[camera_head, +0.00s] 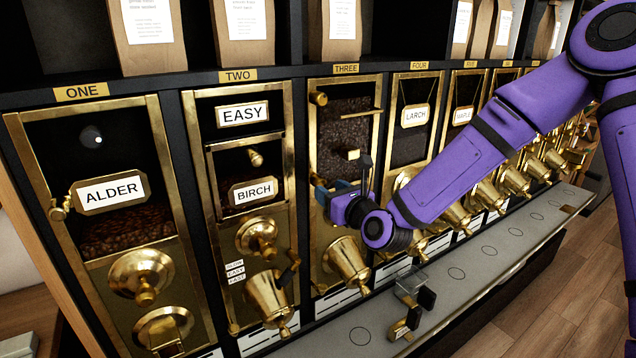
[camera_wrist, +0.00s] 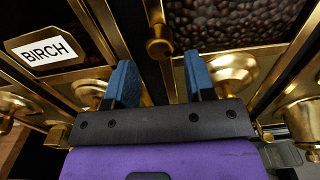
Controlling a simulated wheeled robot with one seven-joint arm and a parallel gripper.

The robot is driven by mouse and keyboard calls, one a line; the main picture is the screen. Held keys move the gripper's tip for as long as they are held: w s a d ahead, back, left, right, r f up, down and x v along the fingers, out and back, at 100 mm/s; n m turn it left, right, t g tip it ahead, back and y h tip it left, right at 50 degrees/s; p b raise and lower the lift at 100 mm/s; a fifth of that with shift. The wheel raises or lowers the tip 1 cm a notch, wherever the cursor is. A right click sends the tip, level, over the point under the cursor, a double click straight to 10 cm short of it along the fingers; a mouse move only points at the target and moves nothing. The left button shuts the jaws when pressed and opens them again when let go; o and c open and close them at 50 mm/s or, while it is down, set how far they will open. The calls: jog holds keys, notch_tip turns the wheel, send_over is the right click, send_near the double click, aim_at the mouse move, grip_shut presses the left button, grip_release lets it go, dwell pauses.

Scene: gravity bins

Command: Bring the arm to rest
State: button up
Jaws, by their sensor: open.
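My purple arm reaches in from the right in the head view. My gripper (camera_head: 347,180) is in front of bin THREE (camera_head: 345,125), close to its brass front. In the wrist view my gripper (camera_wrist: 158,68) has its two blue fingers apart with nothing held between them. A small brass knob (camera_wrist: 158,47) shows beyond the fingertips, near the gap. I cannot tell whether a finger touches the bin's frame. Dark beans show behind the bin's glass.
Bins ONE (camera_head: 95,180) and TWO (camera_head: 240,170) stand to the left, others recede right behind my arm. Brass spouts (camera_head: 347,262) stick out below. A grey ledge (camera_head: 350,338) runs along the front, with a clear scoop-like item (camera_head: 410,284) on it. Paper bags (camera_head: 145,35) stand above.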

jog(key=s+d+r+n+g+h, duration=0.3)
jog(key=s+d+r+n+h, duration=0.15)
jog(key=d+n, duration=0.45)
jog(key=s+d+r+n+g+h, duration=0.35)
jog(key=s+d+n, duration=0.25)
jog(key=d+n, duration=0.3)
jog(key=s+d+r+n+g, duration=0.1)
jog(key=s+d+r+n, duration=0.1)
jog(key=s, duration=0.6)
jog(key=s+d+r+n+g+h, duration=0.1)
jog(key=s+d+r+n, duration=0.1)
jog(key=s+d+n, duration=0.3)
jog(key=s+d+r+n+g+h, duration=0.1)
jog(key=s+d+r+n, duration=0.2)
jog(key=s, duration=0.8)
jog(key=shift+s+d+n, duration=0.15)
jog(key=shift+d+n, duration=0.45)
jog(key=shift+d, duration=0.1)
